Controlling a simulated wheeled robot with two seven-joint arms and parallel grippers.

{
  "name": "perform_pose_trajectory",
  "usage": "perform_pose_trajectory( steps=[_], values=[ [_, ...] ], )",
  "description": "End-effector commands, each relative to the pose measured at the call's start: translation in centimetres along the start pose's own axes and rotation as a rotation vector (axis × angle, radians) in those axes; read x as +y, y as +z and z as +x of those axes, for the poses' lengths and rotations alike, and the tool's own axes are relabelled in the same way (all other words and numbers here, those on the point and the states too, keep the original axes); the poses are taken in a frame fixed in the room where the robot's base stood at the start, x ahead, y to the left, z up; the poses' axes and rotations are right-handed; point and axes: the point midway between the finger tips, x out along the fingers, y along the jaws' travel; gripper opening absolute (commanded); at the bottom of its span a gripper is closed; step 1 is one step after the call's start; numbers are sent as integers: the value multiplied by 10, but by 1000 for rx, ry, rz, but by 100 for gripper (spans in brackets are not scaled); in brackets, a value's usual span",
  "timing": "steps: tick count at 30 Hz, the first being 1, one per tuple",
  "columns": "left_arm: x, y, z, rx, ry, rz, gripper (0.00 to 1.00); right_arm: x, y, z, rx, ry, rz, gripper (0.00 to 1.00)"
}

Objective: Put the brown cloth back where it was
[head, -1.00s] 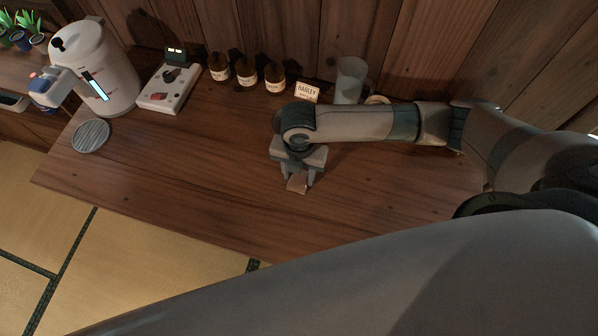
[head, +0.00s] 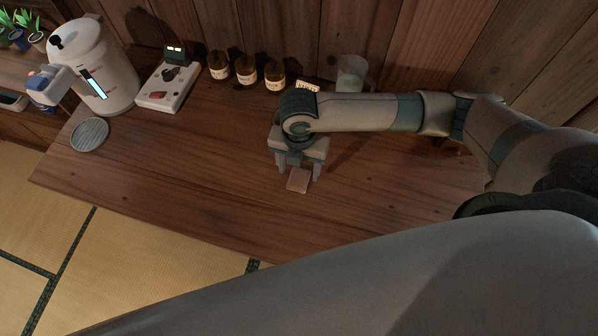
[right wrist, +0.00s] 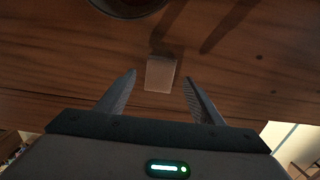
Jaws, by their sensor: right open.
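The brown cloth (head: 298,180) is a small, flat, light-brown square lying on the wooden table. It shows in the right wrist view (right wrist: 161,75) as a pale square, between the two fingertips in the picture. My right gripper (head: 299,174) is open above and just behind the cloth, with its fingers pointing down and apart to either side. In the right wrist view the fingers (right wrist: 160,77) do not touch the cloth; the exact height above it is hard to tell. My left gripper is not in view.
Along the back stand brown bottles (head: 246,70), a small sign (head: 307,86) and a glass mug (head: 352,73). A switch box (head: 168,88), a white dispenser (head: 105,70) and a round coaster (head: 90,135) are at left. The front-left tabletop (head: 190,170) is clear.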

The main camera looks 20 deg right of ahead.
Motion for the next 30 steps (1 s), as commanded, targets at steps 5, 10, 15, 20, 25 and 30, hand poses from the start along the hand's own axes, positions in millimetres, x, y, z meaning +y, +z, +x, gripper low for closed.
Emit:
perform_pose_trajectory(
  steps=[5, 10, 15, 20, 25, 30],
  values=[
    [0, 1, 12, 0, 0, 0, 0, 1, 1, -30, -2, 5, -1, 61],
    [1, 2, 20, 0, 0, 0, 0, 1, 1, -60, -2, 4, 0, 61],
    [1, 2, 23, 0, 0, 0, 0, 1, 0, -81, 0, 3, 1, 61],
    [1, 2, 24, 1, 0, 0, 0, 0, 0, -89, 0, 1, 1, 61],
    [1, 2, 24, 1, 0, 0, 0, 0, 0, -90, 1, 0, 1, 61],
    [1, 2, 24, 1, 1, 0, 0, 0, 0, -90, 1, 0, 1, 61]
  ],
)
